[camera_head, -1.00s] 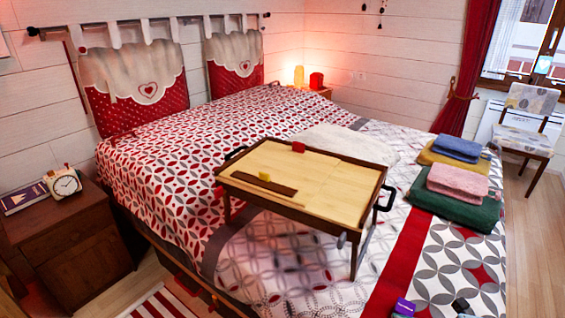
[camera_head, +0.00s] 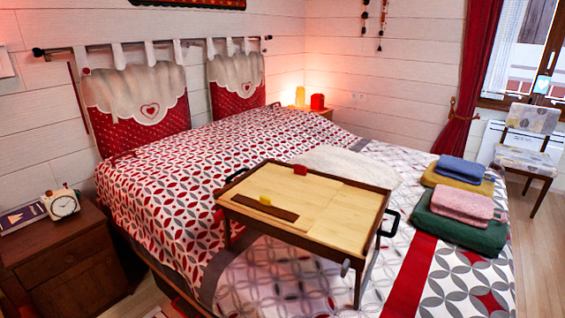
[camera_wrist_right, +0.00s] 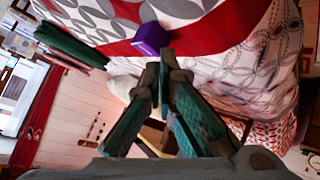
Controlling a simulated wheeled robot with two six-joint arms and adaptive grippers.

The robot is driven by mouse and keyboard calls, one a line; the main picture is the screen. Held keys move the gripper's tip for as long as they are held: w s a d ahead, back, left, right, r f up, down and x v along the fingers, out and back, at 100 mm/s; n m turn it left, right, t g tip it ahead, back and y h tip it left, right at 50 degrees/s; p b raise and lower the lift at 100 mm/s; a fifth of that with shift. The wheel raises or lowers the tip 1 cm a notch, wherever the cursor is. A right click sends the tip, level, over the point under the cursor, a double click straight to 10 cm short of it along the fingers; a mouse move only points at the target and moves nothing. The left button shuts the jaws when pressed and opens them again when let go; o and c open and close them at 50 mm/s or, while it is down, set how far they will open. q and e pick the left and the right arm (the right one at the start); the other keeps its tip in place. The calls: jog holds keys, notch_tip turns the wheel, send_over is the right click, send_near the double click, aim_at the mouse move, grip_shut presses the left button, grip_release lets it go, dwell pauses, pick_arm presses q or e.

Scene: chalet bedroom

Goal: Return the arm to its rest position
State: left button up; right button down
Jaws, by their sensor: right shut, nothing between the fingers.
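My right gripper (camera_wrist_right: 165,58) shows only in the right wrist view. Its two dark green fingers meet at the tips and hold nothing. A purple block-like object (camera_wrist_right: 152,39) lies on the bedspread just beyond the fingertips in that view; I cannot tell how large the gap is. My left gripper is in neither view. No part of my arms shows clearly in the head view.
The bed (camera_head: 155,195) carries a wooden bed tray (camera_head: 335,213) with a red and a yellow block on it. Folded towels (camera_head: 460,203) lie at the right. A nightstand (camera_head: 75,264) with a clock (camera_head: 62,204) stands at the left.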

jog(key=s+a+f+m+g+y, duration=0.1)
jog(key=s+a+f+g, duration=0.15)
jog(key=s, duration=0.45)
jog(key=s+a+f+m+g+y, duration=0.1)
jog(key=s+a+f+m+g, duration=0.2)
jog(key=s, duration=0.4)
notch_tip(320, 180, down, 13)
jog(key=s+d+n+g+p, duration=0.1)
jog(key=s+d+g+p, duration=0.1)
jog(key=p, duration=0.4)
jog(key=s+f+p, duration=0.2)
jog(key=s+f, duration=0.1)
jog(key=s, duration=0.3)
jog(key=s+f+g+p, duration=0.1)
jog(key=s+f+p, duration=0.1)
jog(key=s+f, duration=0.2)
jog(key=s, duration=0.3)
jog(key=shift+s+d+f, duration=0.15)
jog(key=shift+d+f, duration=0.15)
jog(key=shift+d, duration=0.05)
